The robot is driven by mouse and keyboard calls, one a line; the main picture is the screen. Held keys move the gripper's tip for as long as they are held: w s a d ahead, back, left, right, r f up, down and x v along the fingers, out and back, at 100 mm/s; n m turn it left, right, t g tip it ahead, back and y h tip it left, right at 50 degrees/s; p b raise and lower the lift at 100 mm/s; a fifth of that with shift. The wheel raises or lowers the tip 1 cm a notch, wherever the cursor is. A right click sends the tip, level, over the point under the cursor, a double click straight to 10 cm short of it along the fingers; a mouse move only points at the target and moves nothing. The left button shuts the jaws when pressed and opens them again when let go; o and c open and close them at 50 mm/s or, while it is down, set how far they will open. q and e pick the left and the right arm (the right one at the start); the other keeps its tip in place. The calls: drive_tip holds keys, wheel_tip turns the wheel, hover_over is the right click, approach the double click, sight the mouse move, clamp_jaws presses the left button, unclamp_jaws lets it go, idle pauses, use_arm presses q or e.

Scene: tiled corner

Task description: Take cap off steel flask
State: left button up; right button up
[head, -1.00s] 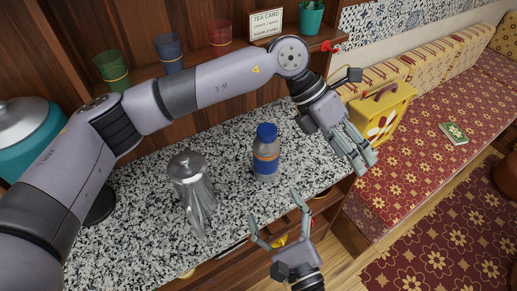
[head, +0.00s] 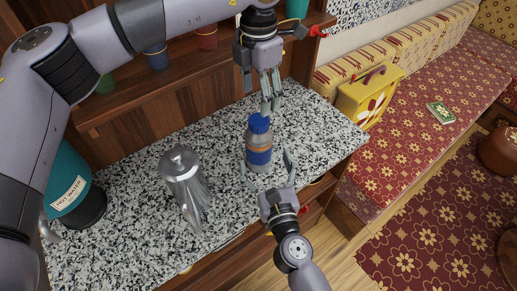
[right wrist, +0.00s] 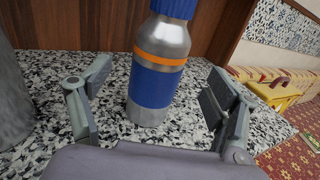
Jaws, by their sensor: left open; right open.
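The steel flask (head: 259,145) stands upright on the speckled counter, with a blue band, an orange stripe and a blue cap (head: 259,123) on top. In the right wrist view the flask (right wrist: 156,83) stands between and beyond my right fingers, and its cap (right wrist: 175,8) is cut by the top edge. My right gripper (head: 266,168) is open, low in front of the flask, its fingers pointing at the lower body. My left gripper (head: 268,98) is open, pointing down just behind and above the cap; I cannot tell whether it touches. It is not seen in the right wrist view.
A metal pot (head: 184,178) stands left of the flask, and a teal hot water urn (head: 68,185) farther left. A yellow box (head: 368,95) sits on the bench to the right. The counter (head: 318,128) right of the flask is clear.

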sight(259, 139)
drive_tip(key=x, duration=0.7)
drive_tip(key=shift+w, duration=0.4)
drive_tip(key=shift+c, duration=0.6)
